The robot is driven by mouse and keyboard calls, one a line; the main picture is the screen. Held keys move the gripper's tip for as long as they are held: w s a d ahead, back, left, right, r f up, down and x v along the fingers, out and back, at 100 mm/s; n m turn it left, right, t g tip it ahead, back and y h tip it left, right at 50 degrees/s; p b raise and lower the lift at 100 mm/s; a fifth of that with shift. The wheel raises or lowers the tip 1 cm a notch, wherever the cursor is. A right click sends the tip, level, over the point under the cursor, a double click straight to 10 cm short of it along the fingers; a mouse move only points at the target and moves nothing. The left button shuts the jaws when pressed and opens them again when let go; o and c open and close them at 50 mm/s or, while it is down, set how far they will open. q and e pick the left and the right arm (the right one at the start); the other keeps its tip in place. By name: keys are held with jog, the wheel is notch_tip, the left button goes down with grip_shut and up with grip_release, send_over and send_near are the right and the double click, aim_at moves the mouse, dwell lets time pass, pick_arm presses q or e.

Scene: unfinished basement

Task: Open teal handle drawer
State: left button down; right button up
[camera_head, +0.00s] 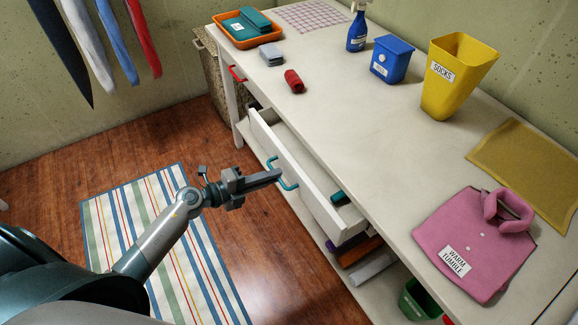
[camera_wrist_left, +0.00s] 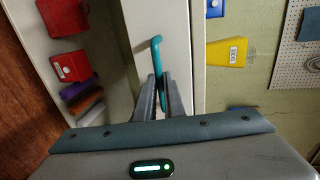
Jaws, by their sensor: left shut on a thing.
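The teal handle (camera_head: 283,172) is on the front of a white drawer (camera_head: 300,178) under the white table. The drawer is pulled out, and its open inside shows a small teal item (camera_head: 340,198) near the near end. My left gripper (camera_head: 278,175) comes from the left and is shut on the teal handle. In the left wrist view, the handle (camera_wrist_left: 157,52) runs down between the two fingers of my left gripper (camera_wrist_left: 162,88), in front of the white drawer front (camera_wrist_left: 174,25). My right gripper is in neither view.
The tabletop (camera_head: 350,120) holds an orange tray (camera_head: 262,41), a red roll (camera_head: 294,81), a blue bin (camera_head: 391,58), a yellow socks bin (camera_head: 456,75) and a pink shirt (camera_head: 475,245). A red handle (camera_head: 236,74) is farther back. Rolled cloths (camera_head: 358,252) lie below the drawer. A striped rug (camera_head: 165,230) covers the floor.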

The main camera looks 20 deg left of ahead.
pick_arm(q)
jog(key=f+v, duration=0.2)
jog(key=v, duration=0.8)
jog(key=s+f+b+v, duration=0.1)
jog(key=f+v, duration=0.1)
jog(key=v, duration=0.9)
jog(key=shift+a+f, duration=0.25)
jog(key=shift+a, duration=0.05)
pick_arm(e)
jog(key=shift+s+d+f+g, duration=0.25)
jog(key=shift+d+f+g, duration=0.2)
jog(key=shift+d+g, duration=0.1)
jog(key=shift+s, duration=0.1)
pick_arm(q)
jog(key=c, duration=1.8)
grip_release()
jog(key=shift+c, duration=0.2)
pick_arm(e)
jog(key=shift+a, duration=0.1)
pick_arm(q)
jog(key=shift+s+a, duration=0.1)
